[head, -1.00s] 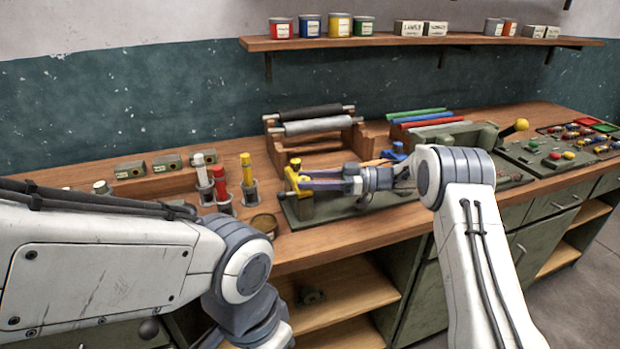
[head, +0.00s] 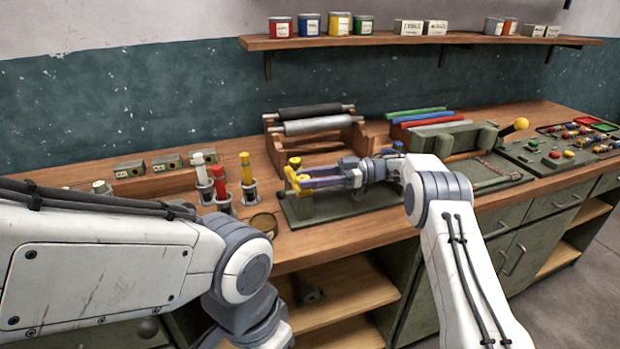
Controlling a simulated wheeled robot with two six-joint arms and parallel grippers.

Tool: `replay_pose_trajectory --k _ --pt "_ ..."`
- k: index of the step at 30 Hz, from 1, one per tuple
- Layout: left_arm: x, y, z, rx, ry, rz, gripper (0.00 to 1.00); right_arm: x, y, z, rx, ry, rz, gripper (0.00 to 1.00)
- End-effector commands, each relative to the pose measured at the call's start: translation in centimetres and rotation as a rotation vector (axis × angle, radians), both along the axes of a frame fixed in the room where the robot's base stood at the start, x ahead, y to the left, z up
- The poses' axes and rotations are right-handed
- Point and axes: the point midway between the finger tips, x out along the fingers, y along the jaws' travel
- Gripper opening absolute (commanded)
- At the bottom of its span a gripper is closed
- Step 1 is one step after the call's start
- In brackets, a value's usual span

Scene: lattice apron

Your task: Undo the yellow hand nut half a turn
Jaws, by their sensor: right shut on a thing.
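The yellow hand nut (head: 291,174) is at the left end of a green fixture plate (head: 345,213) on the workbench, with a yellow-topped post (head: 295,161) beside it. My right gripper (head: 299,182) reaches in from the right, roughly level, and is shut on the yellow hand nut. Its fingers partly cover the nut, so the exact turn of the nut is hard to read. My left arm fills the lower left of the head view, and its gripper is out of view.
Holders with white, red and yellow-topped tubes (head: 221,184) and a round brass-coloured tin (head: 264,224) stand left of the fixture. A roller rack (head: 318,127) stands behind it. A green button panel (head: 548,157) lies at the right.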

Motion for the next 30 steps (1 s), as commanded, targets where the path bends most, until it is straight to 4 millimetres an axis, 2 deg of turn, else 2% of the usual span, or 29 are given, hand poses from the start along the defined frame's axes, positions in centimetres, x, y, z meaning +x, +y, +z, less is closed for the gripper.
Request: replay_pose_trajectory --k 2,3,4,5,16,20,23,30 --pt "0.0 0.0 0.0 0.0 0.0 0.0 0.5 -0.1 0.2 0.2 0.004 -0.003 0.004 0.0" --pt "0.0 0.0 0.0 0.0 0.0 0.0 0.5 -0.1 0.2 0.2 0.004 -0.003 0.004 0.58" --pt "0.0 0.0 0.0 0.0 0.0 0.0 0.5 -0.1 0.2 0.2 0.004 -0.003 0.004 0.69" --pt "0.0 0.0 0.0 0.0 0.0 0.0 0.5 -0.1 0.2 0.2 0.004 -0.003 0.004 0.73" --pt "0.0 0.0 -0.1 0.0 0.0 0.0 0.5 0.0 0.1 0.5 0.002 -0.003 0.001 0.73" --pt "0.0 0.0 -0.4 0.0 0.0 0.0 0.5 0.0 0.1 2.0 0.002 -0.007 0.002 0.73" --pt "0.0 0.0 -0.7 0.0 0.0 0.0 0.5 0.0 0.2 4.1 0.003 -0.01 0.003 0.73" --pt "0.0 0.0 -1.7 0.0 0.0 0.0 0.5 -2.7 -4.3 7.2 0.003 -0.005 -0.001 0.73"
